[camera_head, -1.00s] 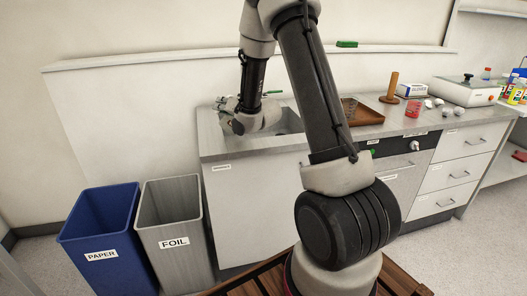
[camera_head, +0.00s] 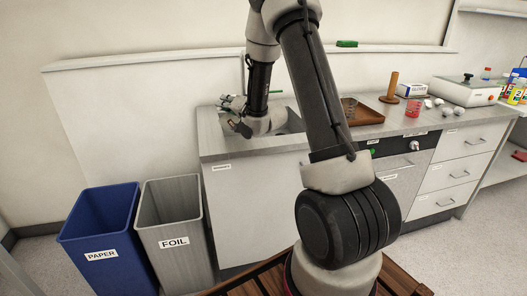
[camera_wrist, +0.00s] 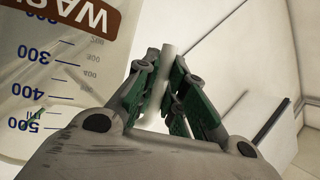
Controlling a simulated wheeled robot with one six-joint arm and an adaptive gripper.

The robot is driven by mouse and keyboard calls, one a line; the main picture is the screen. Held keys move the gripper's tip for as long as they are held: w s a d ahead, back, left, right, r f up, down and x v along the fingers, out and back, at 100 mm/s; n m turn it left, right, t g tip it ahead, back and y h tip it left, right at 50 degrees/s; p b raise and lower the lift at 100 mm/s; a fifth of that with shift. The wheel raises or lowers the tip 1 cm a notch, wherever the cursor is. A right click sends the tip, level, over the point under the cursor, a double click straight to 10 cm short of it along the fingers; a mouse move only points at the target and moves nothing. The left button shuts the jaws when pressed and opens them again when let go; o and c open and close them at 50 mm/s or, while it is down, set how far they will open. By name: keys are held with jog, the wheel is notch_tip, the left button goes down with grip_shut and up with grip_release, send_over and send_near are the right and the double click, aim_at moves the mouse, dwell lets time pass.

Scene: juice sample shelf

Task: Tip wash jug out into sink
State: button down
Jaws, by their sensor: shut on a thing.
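The wash jug (camera_wrist: 40,100) fills the left of the wrist view. It is clear, with a brown label showing part of "WASH" and blue ml marks. My gripper (camera_wrist: 167,65) is shut on a pale bar beside the jug, which looks like its handle (camera_wrist: 167,55). In the head view my gripper (camera_head: 234,104) is at the sink (camera_head: 291,112), at its left side. The jug cannot be made out clearly there, so its exact tilt and contents cannot be told. My wrist hides much of the basin.
A thin tap (camera_head: 241,75) rises behind my wrist. A blue paper bin (camera_head: 98,225) and a grey foil bin (camera_head: 172,225) stand on the floor at left.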

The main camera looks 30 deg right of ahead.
jog(key=shift+s+d+r+m+t, duration=0.15)
jog(key=shift+d+m+t, duration=0.15)
jog(key=shift+d+m, duration=0.35)
jog(key=shift+s+d+m+t, duration=0.1)
jog(key=shift+d+m+t, duration=0.2)
jog(key=shift+d+m, duration=0.35)
dwell(1.2)
jog(key=shift+d+f, duration=0.2)
jog(key=shift+f, duration=0.2)
jog(key=shift+d+f, duration=0.1)
jog(key=shift+m+t, duration=0.4)
jog(key=shift+m, duration=0.5)
jog(key=shift+s+d+f+p, duration=0.15)
jog(key=shift+d+f, duration=0.45)
jog(key=shift+f, duration=0.3)
jog(key=shift+s+d+f+p, duration=0.15)
jog(key=shift+d+f, duration=0.45)
jog(key=shift+f, duration=0.3)
jog(key=shift+s+d+f+m, duration=0.1)
jog(key=shift+d+f+m, duration=0.1)
jog(key=shift+d+m, duration=0.35)
